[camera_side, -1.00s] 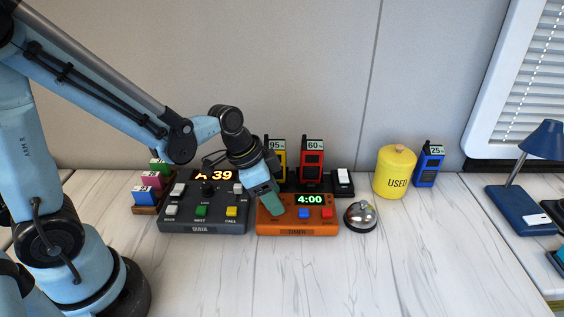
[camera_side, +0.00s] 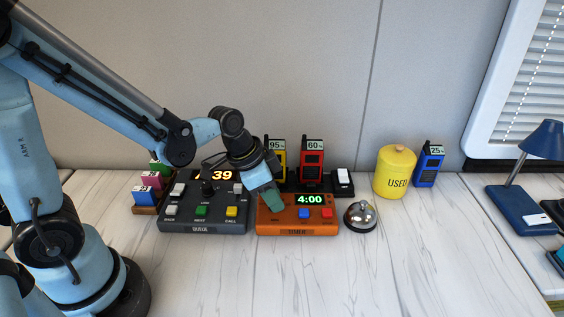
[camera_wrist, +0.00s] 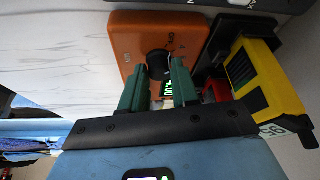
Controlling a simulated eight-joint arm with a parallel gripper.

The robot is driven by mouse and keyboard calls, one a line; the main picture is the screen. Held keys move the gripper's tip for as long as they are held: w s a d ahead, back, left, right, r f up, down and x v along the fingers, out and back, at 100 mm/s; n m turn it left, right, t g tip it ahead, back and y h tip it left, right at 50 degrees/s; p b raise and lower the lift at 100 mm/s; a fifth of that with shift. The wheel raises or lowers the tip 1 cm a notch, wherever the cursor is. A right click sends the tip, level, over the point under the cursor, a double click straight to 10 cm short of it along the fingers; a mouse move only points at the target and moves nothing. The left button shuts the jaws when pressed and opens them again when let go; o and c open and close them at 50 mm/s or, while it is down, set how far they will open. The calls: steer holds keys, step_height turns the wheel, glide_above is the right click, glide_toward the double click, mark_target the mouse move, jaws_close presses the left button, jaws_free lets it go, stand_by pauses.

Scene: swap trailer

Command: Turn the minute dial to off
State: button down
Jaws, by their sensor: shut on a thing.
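The orange timer (camera_side: 285,226) stands on the table in the side view, its green display reading 4:00. It also shows in the wrist view (camera_wrist: 128,38). Its black minute dial (camera_wrist: 157,60) lies between the two green fingertips of my gripper (camera_wrist: 157,72) in the wrist view. My gripper (camera_side: 271,203) points down at the left part of the timer in the side view. It is shut on the dial. In the side view the fingers hide the dial, and its exact setting cannot be read.
A dark grey queue console (camera_side: 203,221) with coloured buttons stands left of the timer. A silver bell (camera_side: 361,216) is close on its right. Behind are a charger rack with yellow (camera_side: 280,158) and red (camera_side: 312,163) handsets. A yellow canister (camera_side: 394,172) stands farther right. The front table is clear.

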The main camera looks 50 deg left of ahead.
steer(key=shift+d+n+t+y, duration=0.15)
steer(key=shift+n+y, duration=0.4)
steer(key=shift+n, duration=1)
steer(key=shift+n+t+y, duration=0.25)
steer(key=shift+n+y, duration=0.3)
steer(key=shift+n, duration=1)
steer(key=c, duration=0.9)
jaws_free()
steer(key=shift+r, duration=0.1)
steer(key=shift+v, duration=6)
steer(key=shift+s+a+f+t, duration=0.3)
steer(key=shift+a+t, duration=0.15)
steer(key=shift+a, duration=0.35)
steer(key=shift+s+a+f+t, duration=0.3)
steer(key=shift+s+a+t, duration=0.1)
steer(key=shift+a, duration=0.45)
steer(key=shift+s+a+f+t, duration=0.3)
steer(key=shift+a+t, duration=0.15)
steer(key=shift+a, duration=0.35)
